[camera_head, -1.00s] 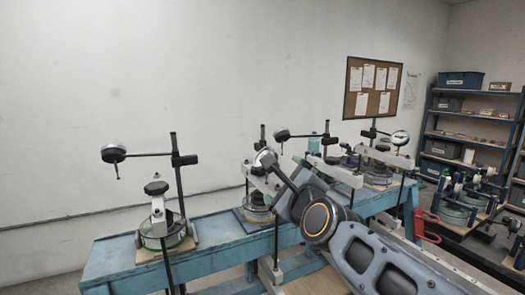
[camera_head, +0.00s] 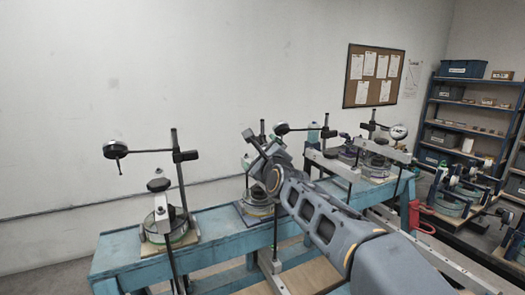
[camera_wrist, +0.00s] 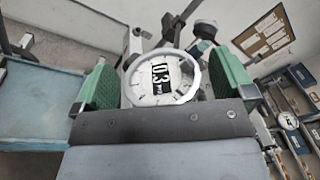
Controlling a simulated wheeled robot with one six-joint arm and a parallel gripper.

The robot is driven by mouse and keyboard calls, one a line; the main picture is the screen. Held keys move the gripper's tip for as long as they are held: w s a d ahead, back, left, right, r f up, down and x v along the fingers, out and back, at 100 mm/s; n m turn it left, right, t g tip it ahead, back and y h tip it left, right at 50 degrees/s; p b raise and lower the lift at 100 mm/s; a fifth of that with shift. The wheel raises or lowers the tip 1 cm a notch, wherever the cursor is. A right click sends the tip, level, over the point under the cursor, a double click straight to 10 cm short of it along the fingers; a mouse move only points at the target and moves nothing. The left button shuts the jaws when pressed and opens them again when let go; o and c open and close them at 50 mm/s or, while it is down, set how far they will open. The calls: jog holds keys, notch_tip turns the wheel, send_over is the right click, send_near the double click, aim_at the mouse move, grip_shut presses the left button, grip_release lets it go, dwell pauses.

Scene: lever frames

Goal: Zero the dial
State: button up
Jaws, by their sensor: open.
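In the wrist view a round dial (camera_wrist: 160,78) with a silver rim, a pale face and a black label with white figures lies between the green pads of my gripper (camera_wrist: 163,66). The gripper is open, with a pad on each side of the dial. Whether either pad touches the rim I cannot tell. The pointer's reading is too small to make out. In the head view my gripper (camera_head: 258,148) is at the middle stand on the blue bench (camera_head: 215,222), and my arm hides most of that dial.
Other dial indicators on posts stand at the left (camera_head: 115,150), just right of my gripper (camera_head: 281,129), and at the right (camera_head: 399,132). A red-handled tool (camera_head: 417,218) hangs at the bench's right. Shelves (camera_head: 470,105) stand beyond.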

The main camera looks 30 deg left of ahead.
jog(key=shift+w+a, duration=0.1)
jog(key=shift+w, duration=0.1)
jog(key=shift+c, duration=0.3)
jog(key=c, duration=0.9)
jog(key=g+b, duration=0.1)
jog(key=b, duration=0.2)
jog(key=shift+f+n, duration=0.3)
jog(key=shift+f, duration=0.05)
jog(key=shift+g+b, duration=0.4)
jog(key=shift+b, duration=0.4)
jog(key=shift+w+r+n+g+p, duration=0.1)
jog(key=shift+r+n+g+p, duration=0.25)
jog(key=shift+n+g, duration=0.45)
jog(key=shift+g, duration=0.3)
